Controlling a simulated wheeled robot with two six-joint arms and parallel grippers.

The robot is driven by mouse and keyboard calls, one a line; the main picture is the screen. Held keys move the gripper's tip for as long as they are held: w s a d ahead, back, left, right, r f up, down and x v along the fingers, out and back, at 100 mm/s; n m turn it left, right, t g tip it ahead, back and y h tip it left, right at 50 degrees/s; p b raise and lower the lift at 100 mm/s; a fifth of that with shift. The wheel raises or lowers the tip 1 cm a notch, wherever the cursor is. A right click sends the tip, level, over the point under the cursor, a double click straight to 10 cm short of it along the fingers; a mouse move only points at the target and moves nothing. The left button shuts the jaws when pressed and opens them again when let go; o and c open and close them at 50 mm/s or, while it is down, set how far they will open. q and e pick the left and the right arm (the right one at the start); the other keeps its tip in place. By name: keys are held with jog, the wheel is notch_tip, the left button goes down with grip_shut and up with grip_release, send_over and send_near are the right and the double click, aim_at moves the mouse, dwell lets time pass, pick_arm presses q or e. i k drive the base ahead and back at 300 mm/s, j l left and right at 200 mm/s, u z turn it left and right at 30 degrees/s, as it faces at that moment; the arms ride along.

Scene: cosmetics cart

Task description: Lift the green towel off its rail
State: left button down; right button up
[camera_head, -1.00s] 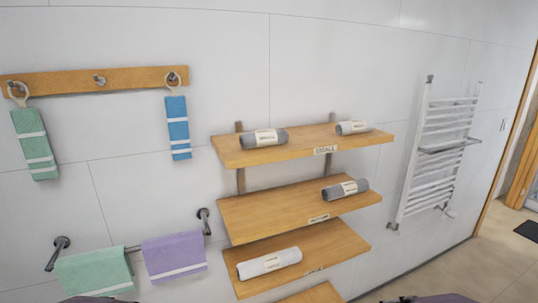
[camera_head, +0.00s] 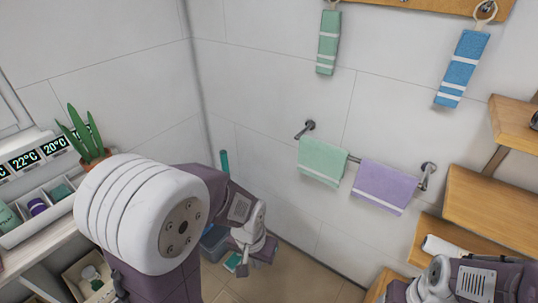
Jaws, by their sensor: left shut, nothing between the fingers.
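The green towel (camera_head: 323,161) hangs folded over the left part of a metal wall rail (camera_head: 355,160). It has a pale stripe near its lower edge. A purple towel (camera_head: 386,186) hangs beside it on the same rail. My left gripper (camera_head: 252,254) is low in the corner, below and left of the green towel and clear of it. It is shut and empty; its fingertips are small and hard to make out. Part of my right arm shows at the lower right, but its gripper is not visible.
A narrower green towel (camera_head: 328,42) and a blue towel (camera_head: 463,68) hang from a wooden peg board (camera_head: 455,8) above. Wooden shelves (camera_head: 493,208) stand right of the rail. A counter with a potted plant (camera_head: 92,155) is at the left. The wall around the rail is bare.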

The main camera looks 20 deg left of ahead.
aim_at(325, 163)
jog(key=u, duration=0.85)
jog(key=i+j+u, duration=0.1)
jog(key=u, duration=1.65)
jog(key=i+u, duration=0.1)
jog(key=u, duration=0.75)
jog(key=l+u, duration=0.1)
jog(key=u, duration=0.75)
jog(key=l+u, duration=0.1)
jog(key=u, duration=0.75)
jog(key=l+u, duration=0.1)
jog(key=u, duration=0.8)
jog(key=l+u, duration=0.1)
jog(key=u, duration=0.75)
jog(key=k+z, duration=0.75)
jog(key=z, duration=0.25)
jog(key=k+z, duration=0.2)
jog(key=z, duration=0.6)
jog(key=l+z, duration=0.1)
jog(key=z, duration=0.4)
jog(key=k+l+z, duration=0.1)
jog(key=z, duration=0.8)
jog(key=l+z, duration=0.15)
jog(key=z, duration=0.8)
jog(key=l+z, duration=0.1)
jog(key=z, duration=0.85)
jog(key=i+l, duration=0.05)
